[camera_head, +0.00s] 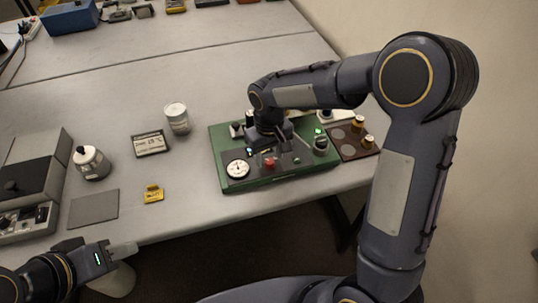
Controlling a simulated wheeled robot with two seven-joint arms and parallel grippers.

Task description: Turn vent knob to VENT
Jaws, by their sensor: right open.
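A green panel (226,150) lies on the table near its front edge. It carries a round white gauge (237,168), a red knob (269,162), a dark knob with a pale top (320,145) at the right, and a small green lit display (319,131). Which control is the vent knob cannot be read at this size. My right gripper (274,146) points down over the middle of the panel, open; its wrist hides part of the panel, and contact is unclear. My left gripper (122,251) is at the lower left, off the table's front edge; its finger opening is not clear.
A brown tray (343,151) with small brown-capped vials adjoins the panel's right side.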

